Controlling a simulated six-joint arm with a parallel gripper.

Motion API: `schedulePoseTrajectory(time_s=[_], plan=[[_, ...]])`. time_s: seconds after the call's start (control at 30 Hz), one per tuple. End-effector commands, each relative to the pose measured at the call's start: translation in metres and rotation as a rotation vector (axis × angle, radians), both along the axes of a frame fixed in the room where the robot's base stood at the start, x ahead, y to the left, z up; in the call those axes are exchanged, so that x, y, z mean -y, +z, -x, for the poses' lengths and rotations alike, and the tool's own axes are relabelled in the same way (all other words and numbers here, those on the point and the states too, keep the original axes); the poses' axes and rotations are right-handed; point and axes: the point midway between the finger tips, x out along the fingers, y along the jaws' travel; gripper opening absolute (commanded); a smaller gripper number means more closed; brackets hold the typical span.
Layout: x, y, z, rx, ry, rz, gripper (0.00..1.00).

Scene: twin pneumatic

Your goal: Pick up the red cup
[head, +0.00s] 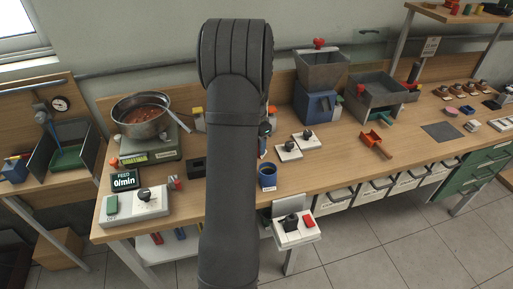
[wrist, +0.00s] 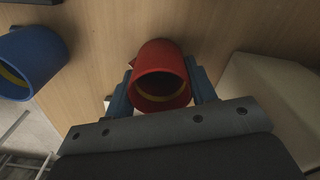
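In the wrist view, the red cup (wrist: 150,55) is between the two blue-grey fingers of my gripper (wrist: 162,82), its dark round opening turned towards the camera. A finger lies close along each side of it. I cannot tell whether both fingers press on the cup, or whether its base rests on the table. In the head view my arm hides the red cup and my gripper.
A blue cup (wrist: 28,62) stands to the left in the wrist view and also shows right of my arm in the head view (head: 268,183). A FEED control box (head: 135,207) and a pan on a scale (head: 150,155) stand left on the wooden table (head: 330,168). White switch boxes (head: 289,151) stand right.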

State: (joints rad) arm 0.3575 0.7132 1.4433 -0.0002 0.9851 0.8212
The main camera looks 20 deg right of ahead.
Motion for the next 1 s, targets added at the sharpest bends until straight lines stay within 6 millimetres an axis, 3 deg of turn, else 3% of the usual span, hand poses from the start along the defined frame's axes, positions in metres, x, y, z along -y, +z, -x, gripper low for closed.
schedulePoseTrajectory(time_s=[0.1, 0.37, 0.53, 0.67, 1.0], plan=[[0.0, 0.0, 0.0, 0.0, 0.0, 0.0, 0.22], [0.0, 0.003, 0.0, 0.001, 0.0, 0.001, 0.22], [0.0, 0.018, -0.001, 0.003, 0.0, 0.001, 0.22], [0.0, 0.041, -0.001, 0.005, 0.0, 0.002, 0.22], [0.046, 0.085, 0.055, 0.003, -0.004, 0.002, 0.22]])
